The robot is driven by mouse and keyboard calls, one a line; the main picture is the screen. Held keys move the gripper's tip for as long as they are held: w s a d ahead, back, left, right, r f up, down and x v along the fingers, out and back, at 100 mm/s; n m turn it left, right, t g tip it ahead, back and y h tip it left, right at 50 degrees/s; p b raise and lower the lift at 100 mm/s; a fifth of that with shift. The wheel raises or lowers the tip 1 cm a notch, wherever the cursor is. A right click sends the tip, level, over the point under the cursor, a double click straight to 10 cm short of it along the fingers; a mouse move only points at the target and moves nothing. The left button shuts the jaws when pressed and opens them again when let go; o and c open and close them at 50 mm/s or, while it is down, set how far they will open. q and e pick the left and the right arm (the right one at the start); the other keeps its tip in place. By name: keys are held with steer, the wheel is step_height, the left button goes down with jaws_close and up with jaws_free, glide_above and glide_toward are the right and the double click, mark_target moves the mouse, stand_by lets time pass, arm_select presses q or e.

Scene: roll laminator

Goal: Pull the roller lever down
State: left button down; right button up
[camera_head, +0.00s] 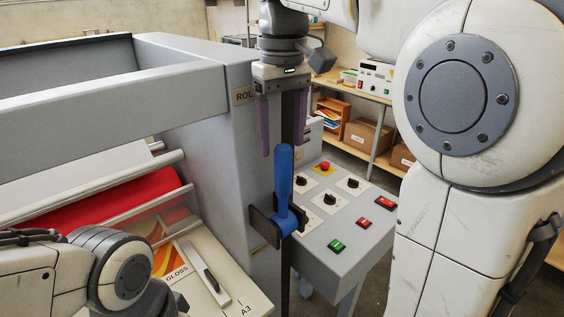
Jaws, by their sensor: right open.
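The roller lever (283,180) is a blue handle on a dark bracket at the laminator's (215,130) right side. It stands nearly upright, with its rounded top uppermost. My right gripper (281,150) points straight down above the lever.
A grey control panel (345,235) with knobs, a red emergency button and red and green switches juts out right of the lever. A red roll (110,205) lies in the laminator at left. Shelves with boxes (365,138) stand behind. My right arm blocks the right side.

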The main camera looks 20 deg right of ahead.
mark_target(283, 164)
step_height(283, 164, down, 6)
steer(key=shift+s+r, duration=0.1)
steer(key=shift+s, duration=0.05)
jaws_close()
stand_by(1.5)
